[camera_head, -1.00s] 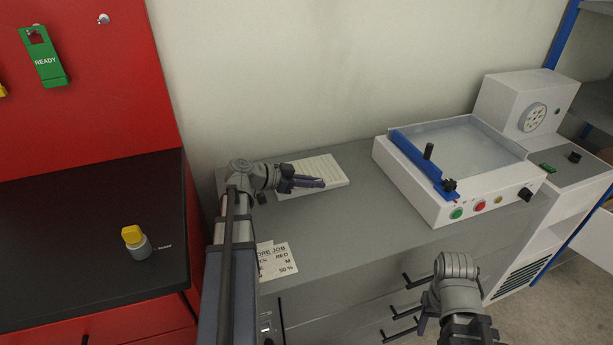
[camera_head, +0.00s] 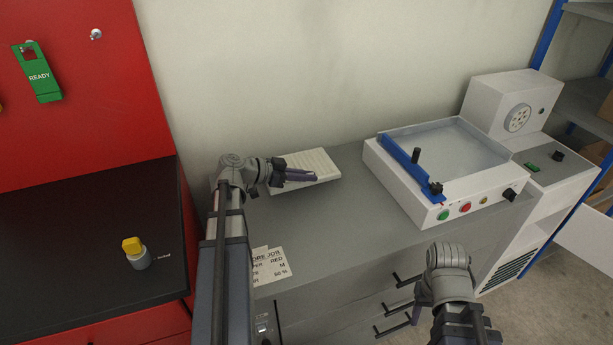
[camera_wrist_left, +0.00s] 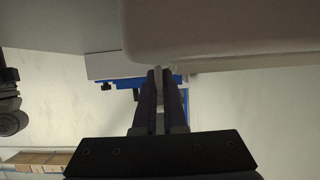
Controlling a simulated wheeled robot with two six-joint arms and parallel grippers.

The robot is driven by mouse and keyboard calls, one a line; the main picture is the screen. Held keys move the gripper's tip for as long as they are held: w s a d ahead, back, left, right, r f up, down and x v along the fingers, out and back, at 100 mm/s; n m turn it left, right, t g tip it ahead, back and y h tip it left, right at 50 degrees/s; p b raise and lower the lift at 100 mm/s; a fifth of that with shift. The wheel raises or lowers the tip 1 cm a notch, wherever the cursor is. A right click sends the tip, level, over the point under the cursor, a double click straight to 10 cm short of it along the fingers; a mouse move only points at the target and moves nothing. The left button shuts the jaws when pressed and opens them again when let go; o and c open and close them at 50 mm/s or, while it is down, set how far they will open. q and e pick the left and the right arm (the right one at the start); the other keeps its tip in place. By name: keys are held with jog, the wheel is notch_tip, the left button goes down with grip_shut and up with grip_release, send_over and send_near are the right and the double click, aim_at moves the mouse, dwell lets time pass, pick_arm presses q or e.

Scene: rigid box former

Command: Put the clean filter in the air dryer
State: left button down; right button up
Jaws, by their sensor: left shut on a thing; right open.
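The clean filter appears to be the white slab with a ridged top (camera_head: 318,160) at the back of the grey counter. My left gripper (camera_head: 300,174) is shut on its near side; the slab looks slightly tilted. In the left wrist view a large pale block (camera_wrist_left: 215,30), likely the filter, lies above the fingers (camera_wrist_left: 160,95), which have a thin pale edge between them. The white unit with a round perforated disc (camera_head: 487,100) at the right, likely the air dryer, has louvres (camera_head: 512,268) low down. My right gripper (camera_head: 420,306) is open and empty before the drawers.
A white tray machine (camera_head: 405,190) with a blue bar (camera_head: 408,165) and coloured buttons stands between filter and dryer. A white panel (camera_head: 590,238) sticks out at the right. Job cards (camera_head: 270,266) lie on the counter (camera_head: 335,225). Drawer handles project in front.

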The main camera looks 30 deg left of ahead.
pick_arm(q)
notch_tip(320, 180, up, 6)
jog(key=p, duration=0.5)
